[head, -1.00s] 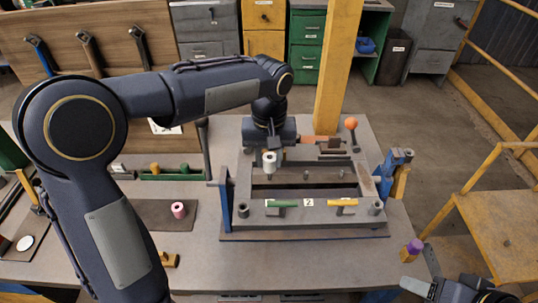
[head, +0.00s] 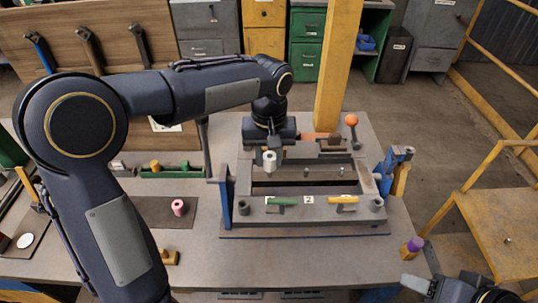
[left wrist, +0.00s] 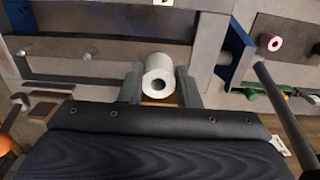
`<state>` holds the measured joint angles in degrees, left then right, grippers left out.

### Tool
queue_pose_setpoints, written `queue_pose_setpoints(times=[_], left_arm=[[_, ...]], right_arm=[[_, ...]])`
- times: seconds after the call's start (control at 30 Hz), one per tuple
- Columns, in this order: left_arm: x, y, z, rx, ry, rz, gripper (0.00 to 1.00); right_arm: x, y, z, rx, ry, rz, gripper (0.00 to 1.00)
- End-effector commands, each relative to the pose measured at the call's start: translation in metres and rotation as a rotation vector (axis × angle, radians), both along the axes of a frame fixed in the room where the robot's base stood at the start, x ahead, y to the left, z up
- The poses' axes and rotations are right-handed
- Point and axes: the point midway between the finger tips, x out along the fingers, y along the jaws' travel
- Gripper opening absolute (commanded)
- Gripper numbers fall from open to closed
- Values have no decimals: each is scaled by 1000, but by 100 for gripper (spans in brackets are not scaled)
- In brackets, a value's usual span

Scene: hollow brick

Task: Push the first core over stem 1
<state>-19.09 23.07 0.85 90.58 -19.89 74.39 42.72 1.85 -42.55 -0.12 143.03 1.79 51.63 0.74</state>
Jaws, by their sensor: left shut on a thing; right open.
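A white hollow core (head: 269,161) is held by my left gripper (head: 269,152) above the left part of the grey mould frame (head: 310,215). In the left wrist view the core (left wrist: 158,78) sits between the two fingers, its round hole facing the camera. Stem 1 is not visible, hidden beneath or behind the core. Two other small stems (head: 306,172) show to the right inside the frame. A pink core (head: 178,207) stands on the dark mat to the left. My right gripper (head: 418,286) is open and empty at the lower right.
Green (head: 282,201) and yellow (head: 343,200) handled parts lie on the frame's front bar beside a "2" label. A blue clamp (head: 393,165) stands at the frame's right. An orange-knobbed lever (head: 351,121) rises behind it.

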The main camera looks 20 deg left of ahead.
Motion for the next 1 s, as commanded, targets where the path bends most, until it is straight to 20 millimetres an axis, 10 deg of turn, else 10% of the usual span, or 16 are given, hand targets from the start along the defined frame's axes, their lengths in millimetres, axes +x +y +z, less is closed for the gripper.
queue_pose_setpoints(times=[1.0], left_arm=[[0, 0, -16, 0, 0, 0, 7]], right_arm=[[0, 0, -11, 0, 0, 0, 54]])
